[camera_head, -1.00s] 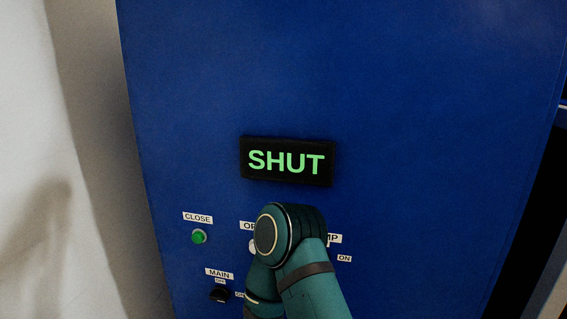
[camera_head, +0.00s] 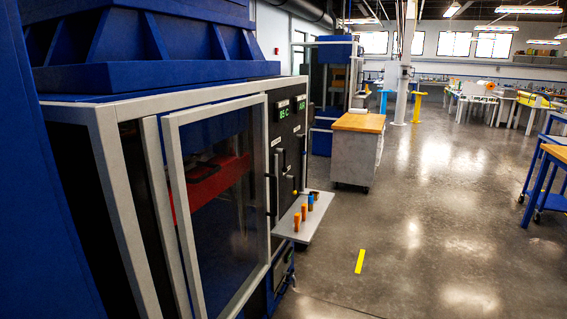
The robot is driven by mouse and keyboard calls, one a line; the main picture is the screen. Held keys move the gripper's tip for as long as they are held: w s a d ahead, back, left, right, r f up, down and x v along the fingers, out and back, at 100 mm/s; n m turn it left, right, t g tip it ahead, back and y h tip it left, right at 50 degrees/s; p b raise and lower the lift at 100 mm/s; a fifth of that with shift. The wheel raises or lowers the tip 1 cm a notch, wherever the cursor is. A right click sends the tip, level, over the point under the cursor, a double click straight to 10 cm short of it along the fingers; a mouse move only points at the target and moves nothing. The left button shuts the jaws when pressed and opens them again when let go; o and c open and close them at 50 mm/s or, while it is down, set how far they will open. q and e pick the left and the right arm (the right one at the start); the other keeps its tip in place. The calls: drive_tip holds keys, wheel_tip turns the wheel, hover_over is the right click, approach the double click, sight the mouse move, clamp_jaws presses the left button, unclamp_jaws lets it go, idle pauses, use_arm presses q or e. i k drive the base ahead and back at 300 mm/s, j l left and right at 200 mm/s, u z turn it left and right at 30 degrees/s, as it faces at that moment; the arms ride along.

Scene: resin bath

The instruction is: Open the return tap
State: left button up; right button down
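I cannot make out a return tap for sure in the head view. A dark control panel (camera_head: 288,135) is on the front of the machine, to the right of its glazed door. It has small green displays (camera_head: 283,113), one reading about 85 C, and a tiny yellow knob or ball (camera_head: 295,192) low down. Its labels are too small to read. Neither of my grippers is in view.
The white-framed glass door (camera_head: 218,190) is at left centre, with something red behind it. A white shelf (camera_head: 303,225) with several orange and dark cylinders juts out. A wood-topped cabinet (camera_head: 357,155) stands beyond.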

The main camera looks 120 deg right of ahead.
sight(285, 169)
drive_tip(key=k+l+z, duration=0.15)
drive_tip(key=z, duration=2.8)
drive_tip(key=j+z, duration=0.15)
drive_tip(key=z, duration=0.35)
drive_tip(key=k+j+z, duration=0.1)
drive_tip(key=z, duration=0.35)
drive_tip(key=i+l+z, duration=0.15)
drive_tip(key=i+l, duration=0.15)
drive_tip(key=i, duration=0.15)
